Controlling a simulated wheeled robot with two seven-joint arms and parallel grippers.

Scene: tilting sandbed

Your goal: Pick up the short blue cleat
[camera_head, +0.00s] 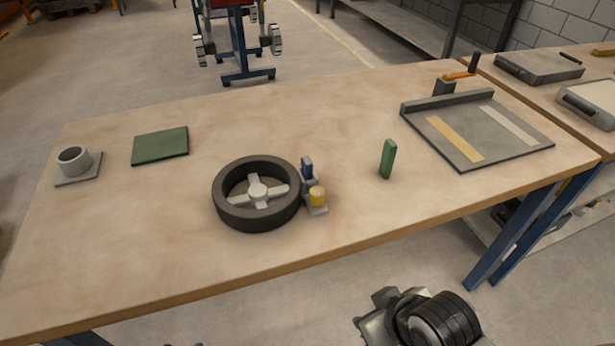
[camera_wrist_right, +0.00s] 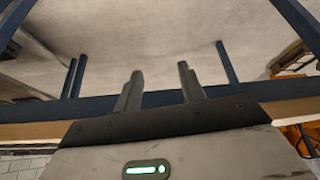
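A small dark blue block (camera_head: 307,168), which looks like the short blue cleat, stands upright at the right side of a dark ring (camera_head: 230,209) with a light spoked hub. My right gripper (camera_wrist_right: 159,72) is open and empty in the right wrist view, away from the cleat. Its fingers do not show in the head view. My left gripper is in neither view.
A green upright block (camera_head: 388,158) stands right of the cleat. A grey tray (camera_head: 452,145) with yellow and pale strips is at right. A green plate (camera_head: 160,146) and grey cup-like holder (camera_head: 75,160) are at left. The table (camera_head: 280,110) is bare behind the ring.

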